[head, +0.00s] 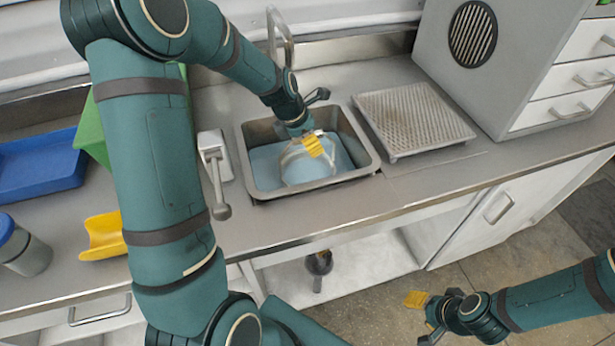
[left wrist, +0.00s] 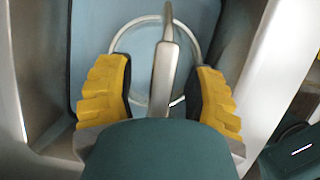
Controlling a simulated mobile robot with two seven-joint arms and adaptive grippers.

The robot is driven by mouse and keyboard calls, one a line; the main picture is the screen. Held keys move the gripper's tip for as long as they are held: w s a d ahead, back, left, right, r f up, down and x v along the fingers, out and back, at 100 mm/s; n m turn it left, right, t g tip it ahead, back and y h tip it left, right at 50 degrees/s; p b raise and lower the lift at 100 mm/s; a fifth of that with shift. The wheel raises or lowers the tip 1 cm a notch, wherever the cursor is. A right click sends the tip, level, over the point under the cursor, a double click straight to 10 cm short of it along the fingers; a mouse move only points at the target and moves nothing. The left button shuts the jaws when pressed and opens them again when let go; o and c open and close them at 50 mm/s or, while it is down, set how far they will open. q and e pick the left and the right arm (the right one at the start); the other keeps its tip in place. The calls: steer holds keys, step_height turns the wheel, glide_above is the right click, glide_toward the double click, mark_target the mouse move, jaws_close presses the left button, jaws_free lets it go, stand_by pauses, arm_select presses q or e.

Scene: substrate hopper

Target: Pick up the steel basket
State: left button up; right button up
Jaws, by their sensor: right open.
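The steel basket (head: 296,171) sits in the sink (head: 249,181), partly hidden by my left gripper (head: 315,145). In the left wrist view its pale round rim (left wrist: 122,40) shows, with a grey bar-like handle (left wrist: 164,75) running toward me. My left gripper (left wrist: 165,95) has its yellow fingers apart, one on each side of the handle. Gaps show between the handle and both fingers, so it is not clamped. My right gripper (head: 424,316) is open and empty at the lower right, in front of the counter and over the floor.
A faucet (head: 284,38) rises behind the sink. A perforated drain tray (head: 415,118) and a grey cabinet (head: 432,45) stand right of it. A grey lever device (head: 214,157), yellow scoop (head: 101,237), blue tray (head: 38,166) and lidded jar (head: 27,253) are left.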

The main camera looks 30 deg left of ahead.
arm_select(q)
jaws_close()
steer(key=shift+r, duration=0.1)
